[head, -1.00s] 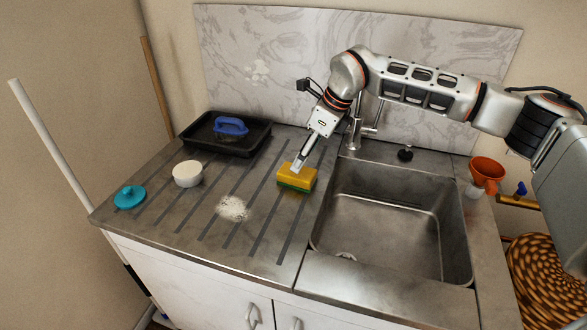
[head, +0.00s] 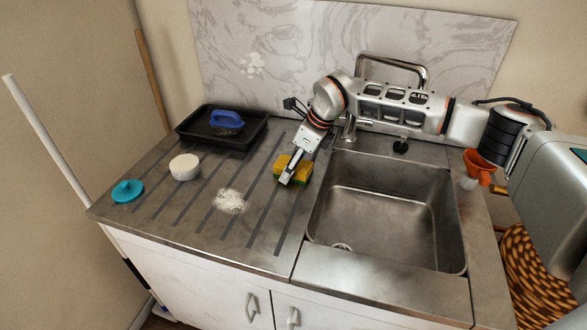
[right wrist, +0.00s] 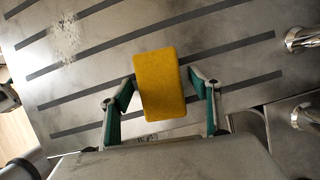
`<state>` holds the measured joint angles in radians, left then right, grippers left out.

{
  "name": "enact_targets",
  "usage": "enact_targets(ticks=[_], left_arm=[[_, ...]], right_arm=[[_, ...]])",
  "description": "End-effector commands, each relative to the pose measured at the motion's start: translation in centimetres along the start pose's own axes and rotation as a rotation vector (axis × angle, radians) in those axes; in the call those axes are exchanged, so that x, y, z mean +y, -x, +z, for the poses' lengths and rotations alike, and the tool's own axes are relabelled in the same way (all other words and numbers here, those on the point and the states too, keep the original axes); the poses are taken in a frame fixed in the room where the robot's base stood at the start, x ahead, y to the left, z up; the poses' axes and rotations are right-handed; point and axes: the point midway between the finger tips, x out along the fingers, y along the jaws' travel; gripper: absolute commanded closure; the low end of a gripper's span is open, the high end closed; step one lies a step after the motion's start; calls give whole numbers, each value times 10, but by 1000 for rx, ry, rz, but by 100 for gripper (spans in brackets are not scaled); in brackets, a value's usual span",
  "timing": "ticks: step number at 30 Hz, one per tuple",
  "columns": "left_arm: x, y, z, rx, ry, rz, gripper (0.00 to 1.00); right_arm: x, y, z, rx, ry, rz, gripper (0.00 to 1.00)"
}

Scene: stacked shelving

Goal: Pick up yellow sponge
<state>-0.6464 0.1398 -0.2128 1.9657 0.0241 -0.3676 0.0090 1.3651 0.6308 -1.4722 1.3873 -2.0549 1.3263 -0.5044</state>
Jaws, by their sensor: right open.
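The yellow sponge (head: 303,171) with a green underside lies on the ribbed drainboard, left of the sink. In the right wrist view the sponge's yellow top (right wrist: 160,85) shows between the two fingers. My right gripper (head: 289,177) is at the sponge, its fingers covering part of it in the head view. My left gripper is not in view.
The sink basin (head: 385,215) and tap (head: 350,125) are right of the sponge. A black tray (head: 190,128) with a blue-handled brush (head: 227,118), a white bowl (head: 184,168), a teal lid (head: 127,191) and white powder (head: 229,201) are to the left. An orange funnel (head: 479,165) stands far right.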

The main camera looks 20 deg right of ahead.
Motion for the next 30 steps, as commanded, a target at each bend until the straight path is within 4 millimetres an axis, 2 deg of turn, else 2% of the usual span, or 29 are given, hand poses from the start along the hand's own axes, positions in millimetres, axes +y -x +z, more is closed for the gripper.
enact_targets(ticks=[20,21,24,25,30], left_arm=[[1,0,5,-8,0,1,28],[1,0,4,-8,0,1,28],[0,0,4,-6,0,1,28],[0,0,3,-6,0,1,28],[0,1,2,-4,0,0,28]], right_arm=[[0,-4,-2,0,0,0,38],[0,-4,-2,0,0,0,43],[0,-5,-2,0,0,0,69],[0,-5,-2,0,0,0,72],[0,-5,-2,1,0,1,72]])
